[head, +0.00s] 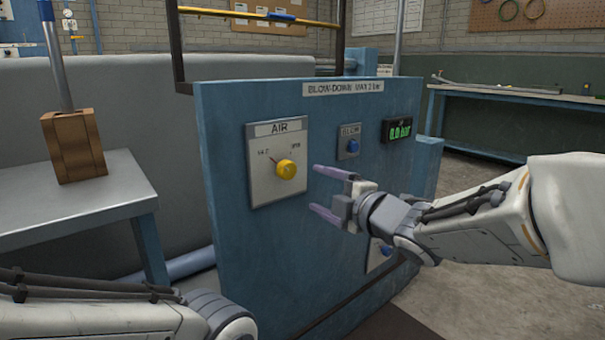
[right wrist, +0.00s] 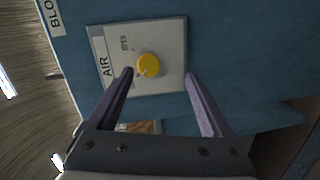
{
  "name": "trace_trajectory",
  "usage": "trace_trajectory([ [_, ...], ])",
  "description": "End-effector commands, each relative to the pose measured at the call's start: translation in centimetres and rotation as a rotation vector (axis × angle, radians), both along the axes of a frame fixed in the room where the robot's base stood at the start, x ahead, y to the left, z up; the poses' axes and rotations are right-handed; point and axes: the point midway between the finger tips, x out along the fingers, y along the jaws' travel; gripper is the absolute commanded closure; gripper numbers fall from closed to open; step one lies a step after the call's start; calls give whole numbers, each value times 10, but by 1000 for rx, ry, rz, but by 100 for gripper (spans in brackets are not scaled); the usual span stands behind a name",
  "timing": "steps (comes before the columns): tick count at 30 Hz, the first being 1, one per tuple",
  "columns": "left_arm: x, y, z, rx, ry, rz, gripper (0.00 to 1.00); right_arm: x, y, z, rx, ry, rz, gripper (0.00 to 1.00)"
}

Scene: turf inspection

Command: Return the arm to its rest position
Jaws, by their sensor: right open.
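My right gripper (head: 324,192) is open and empty in front of the blue panel (head: 225,230), to the right of the yellow knob (head: 287,169). The knob sits on a light plate (head: 262,183) labelled AIR. In the right wrist view the knob (right wrist: 148,65) shows beyond the two spread fingers (right wrist: 158,76), which stand apart from it. My left arm (head: 90,318) comes in at the lower left; its gripper is out of the picture.
Another plate (head: 379,254) is partly hidden behind my right gripper. A wooden block (head: 75,147) stands on the left table (head: 125,185). A workbench (head: 500,95) stands at the back right.

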Motion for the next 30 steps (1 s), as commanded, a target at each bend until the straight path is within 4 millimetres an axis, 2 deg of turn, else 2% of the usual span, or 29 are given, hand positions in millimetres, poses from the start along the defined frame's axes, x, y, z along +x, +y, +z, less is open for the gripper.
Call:
trace_trajectory([
  [1,0,0,14,0,0,0,100,-5,6,-1,44,95,-44,17],
  [2,0,0,19,0,0,0,100,-9,8,-7,76,164,-82,17],
  [5,0,0,34,-1,-1,0,100,-33,12,-35,184,425,-222,17],
  [8,0,0,49,-1,-1,0,100,-74,16,-68,270,698,-370,17],
  [11,0,0,62,-1,-1,0,100,-130,21,-98,318,963,-523,17],
  [12,0,0,67,0,0,0,100,-155,22,-108,326,1062,-583,17],
  [15,0,0,77,0,0,0,100,-217,24,-123,324,1285,-728,17],
  [18,0,0,86,0,0,0,100,-275,22,-129,292,1466,-860,17],
  [20,0,0,92,0,0,0,100,-309,19,-128,260,1561,-939,17],
  [21,0,0,100,0,0,0,100,-325,18,-121,245,1607,-978,17],
  [23,0,0,124,1,1,0,100,-319,18,-96,256,1593,-973,17],
  [30,0,0,197,-1,-1,0,100,-317,17,-24,256,1590,-970,17],
])
